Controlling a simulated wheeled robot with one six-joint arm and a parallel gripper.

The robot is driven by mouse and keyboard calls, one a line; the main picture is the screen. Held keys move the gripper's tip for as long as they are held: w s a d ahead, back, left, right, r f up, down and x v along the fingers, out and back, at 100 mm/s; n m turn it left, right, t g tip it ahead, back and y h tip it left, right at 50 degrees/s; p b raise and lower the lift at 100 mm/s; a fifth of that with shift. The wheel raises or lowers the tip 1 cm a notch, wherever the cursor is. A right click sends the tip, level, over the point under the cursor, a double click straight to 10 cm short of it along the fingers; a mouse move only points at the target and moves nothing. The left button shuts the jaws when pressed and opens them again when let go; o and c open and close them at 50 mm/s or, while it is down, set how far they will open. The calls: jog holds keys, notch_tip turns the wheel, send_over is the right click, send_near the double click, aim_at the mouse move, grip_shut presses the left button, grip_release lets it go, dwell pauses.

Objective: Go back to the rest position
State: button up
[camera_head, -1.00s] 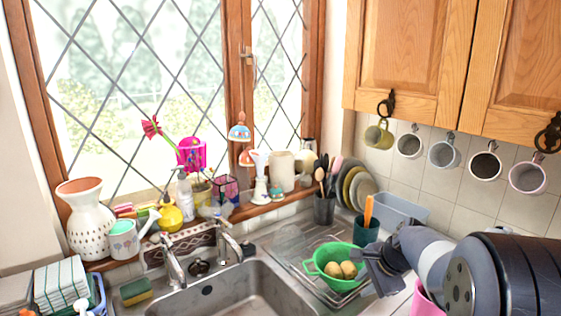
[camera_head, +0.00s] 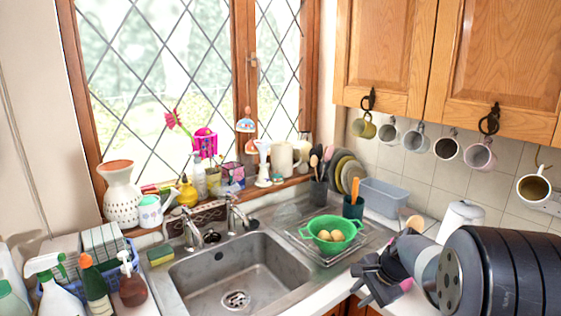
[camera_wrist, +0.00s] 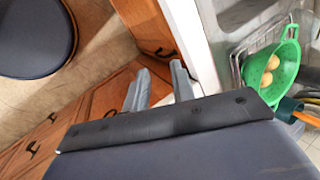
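My gripper (camera_head: 366,284) is at the lower right of the head view, in front of the counter edge and below the green colander (camera_head: 325,243). In the wrist view its two grey fingers (camera_wrist: 158,92) stand apart, with nothing between them. The fingers point down past wooden cupboard fronts (camera_wrist: 100,112). The colander sits on the drainer beside the sink and holds egg-like, pale-brown items (camera_head: 331,235). It also shows at the right of the wrist view (camera_wrist: 289,66), clear of the fingers.
The steel sink (camera_head: 205,272) lies left of my gripper. Mugs (camera_head: 447,148) hang under the wall cupboard. A pink object (camera_head: 407,284) is partly hidden behind my arm. Spray bottles (camera_head: 95,285) stand at the lower left. The floor (camera_wrist: 108,40) in the wrist view has open room.

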jog(key=shift+s+a+f+n+g+y+p, duration=0.15)
jog(key=shift+s+a+f+n+g+p, duration=0.15)
jog(key=shift+f+n, duration=0.35)
jog(key=shift+s+a+f+n+g+y+p, duration=0.15)
jog(key=shift+s+f+n+g+y+p, duration=0.1)
jog(key=shift+s+f+n, duration=0.35)
jog(key=shift+s+a+f+n+g+y+p, duration=0.1)
jog(key=shift+s+a+f+n+g+p, duration=0.15)
jog(key=shift+f+n, duration=0.4)
jog(key=shift+r, duration=0.1)
